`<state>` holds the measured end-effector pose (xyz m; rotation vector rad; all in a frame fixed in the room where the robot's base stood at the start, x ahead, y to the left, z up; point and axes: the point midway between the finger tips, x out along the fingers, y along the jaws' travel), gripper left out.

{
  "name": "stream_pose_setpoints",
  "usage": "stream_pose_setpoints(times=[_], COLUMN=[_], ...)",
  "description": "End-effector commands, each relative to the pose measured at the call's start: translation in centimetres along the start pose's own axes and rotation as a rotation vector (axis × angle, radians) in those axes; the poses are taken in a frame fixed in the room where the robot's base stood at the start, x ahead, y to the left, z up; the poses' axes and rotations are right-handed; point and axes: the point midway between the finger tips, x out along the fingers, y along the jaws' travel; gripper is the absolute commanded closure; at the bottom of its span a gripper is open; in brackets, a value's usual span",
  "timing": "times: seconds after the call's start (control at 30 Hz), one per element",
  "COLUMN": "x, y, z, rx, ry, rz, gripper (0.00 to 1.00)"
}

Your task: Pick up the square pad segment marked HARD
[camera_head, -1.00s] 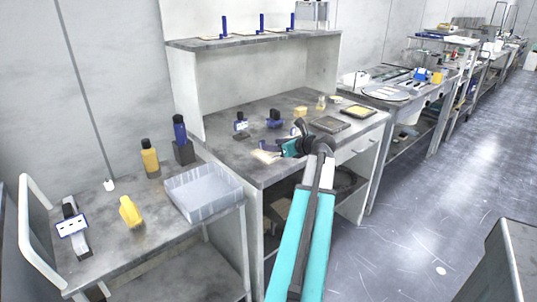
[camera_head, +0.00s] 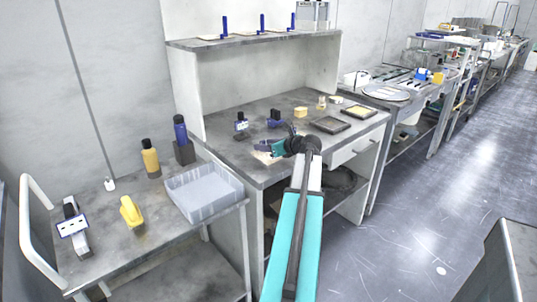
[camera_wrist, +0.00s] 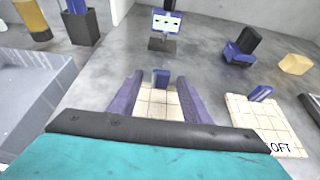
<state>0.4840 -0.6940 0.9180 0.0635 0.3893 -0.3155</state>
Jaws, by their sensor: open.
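A cream square pad (camera_wrist: 157,103) with a grid of lines and an upright blue tab lies on the grey bench top. Its near part is hidden by my gripper, and no marking on it shows. My gripper (camera_wrist: 160,80) is open and empty, with one purple finger on each side of this pad's tab. Contact cannot be told. A second cream pad (camera_wrist: 262,125) with a blue tab lies to the right; its visible letters read "OFT". In the head view my gripper (camera_head: 263,147) is low over the bench's front left, with a cream pad edge under it.
A clear grey bin (camera_head: 204,191) stands on the lower cart at left. Blue-and-black devices (camera_head: 241,125) and a yellow block (camera_head: 301,112) stand farther back on the bench. Dark flat trays (camera_head: 330,124) lie at right. A shelf (camera_head: 255,42) overhangs the back.

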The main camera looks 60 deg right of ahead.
Motion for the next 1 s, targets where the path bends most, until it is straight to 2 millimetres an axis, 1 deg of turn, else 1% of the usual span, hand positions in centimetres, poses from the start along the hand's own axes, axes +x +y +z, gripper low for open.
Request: stream_pose_setpoints(times=[0.03,0.1,0.27,0.83,0.87,1.0], x=[0.8,1.6,2.8,2.9,2.9,2.8], y=[-0.1,-0.1,-0.1,-0.1,-0.1,-0.1], z=[0.1,0.1,0.0,0.0,0.0,0.0], rx=[0.0,0.0,0.0,0.0,0.0,0.0], ry=[0.0,0.0,0.0,0.0,0.0,0.0], rz=[0.001,0.0,-0.001,-0.002,-0.002,-0.002], gripper=[0.56,0.56,0.56,0.56,0.58,0.82])
